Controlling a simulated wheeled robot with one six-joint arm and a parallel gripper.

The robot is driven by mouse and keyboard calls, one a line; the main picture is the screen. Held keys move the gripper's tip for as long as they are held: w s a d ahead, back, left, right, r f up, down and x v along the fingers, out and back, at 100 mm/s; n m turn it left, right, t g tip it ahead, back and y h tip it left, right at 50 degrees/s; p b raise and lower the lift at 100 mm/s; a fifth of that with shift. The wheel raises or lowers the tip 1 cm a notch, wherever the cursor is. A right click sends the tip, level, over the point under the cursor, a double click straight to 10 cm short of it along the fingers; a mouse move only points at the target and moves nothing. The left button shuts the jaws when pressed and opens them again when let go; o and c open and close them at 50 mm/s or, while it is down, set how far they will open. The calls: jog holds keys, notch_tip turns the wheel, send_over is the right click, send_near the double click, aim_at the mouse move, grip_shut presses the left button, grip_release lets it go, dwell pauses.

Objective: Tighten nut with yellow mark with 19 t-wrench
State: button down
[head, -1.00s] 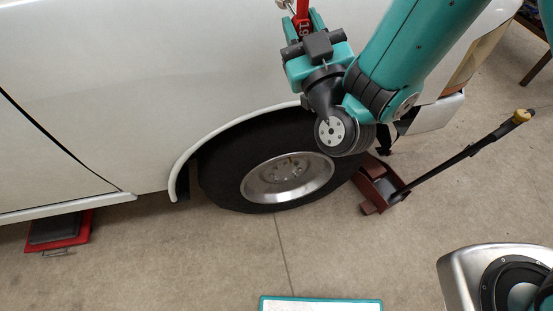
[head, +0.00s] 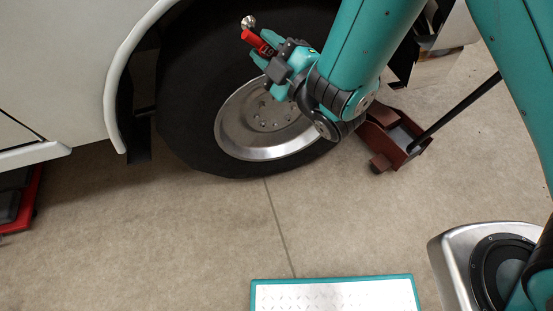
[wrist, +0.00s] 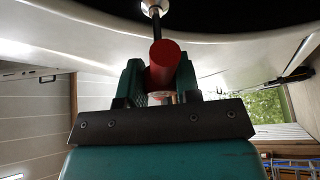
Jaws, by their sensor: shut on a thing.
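My gripper (head: 265,50) is shut on the red-handled T-wrench (head: 254,41). It holds the wrench in front of the upper left of the tire, above the wheel rim. The wrench's metal socket end (head: 248,22) points up and left in the head view. In the wrist view the red handle (wrist: 164,62) sits between the green fingers, and its dark shaft runs up to a shiny socket (wrist: 154,8). The wheel (head: 262,118) has a silver rim with nuts around its hub. My arm covers its right part, and I cannot make out a yellow mark.
A red floor jack (head: 395,135) with a long dark handle stands right of the wheel. A red object (head: 20,200) lies under the body at the left. The white body panel (head: 60,70) and fender edge are close left of the tire.

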jog(key=w+f+n+h+b, duration=0.1)
jog(key=w+f+n+b, duration=0.2)
jog(key=f+b, duration=0.6)
jog(key=w+f+n+g+h+b, duration=0.1)
jog(key=w+f+n+b, duration=0.2)
jog(key=f+b, duration=0.7)
notch_tip(320, 180, down, 15)
jog(key=shift+w+d+r, duration=0.1)
jog(key=shift+w+d, duration=0.35)
jog(key=shift+w, duration=0.15)
jog(key=shift+w+f, duration=0.1)
jog(key=shift+f, duration=0.1)
jog(key=shift+r+p, duration=0.15)
jog(key=shift+p, duration=0.45)
jog(key=shift+n+g+h+p, duration=0.4)
jog(key=shift+n+p, duration=0.4)
jog(key=shift+p, duration=1.4)
jog(key=shift+s+f+m+b, duration=0.25)
jog(key=shift+m+b, duration=0.25)
jog(key=shift+b, duration=2.05)
jog(key=shift+m+t+y+b, duration=0.4)
jog(key=shift+m+b, duration=0.7)
jog(key=shift+b, duration=1.75)
jog(key=shift+w+a+r+p, duration=0.15)
jog(key=shift+w+r+p, duration=0.2)
jog(key=shift+p, duration=0.95)
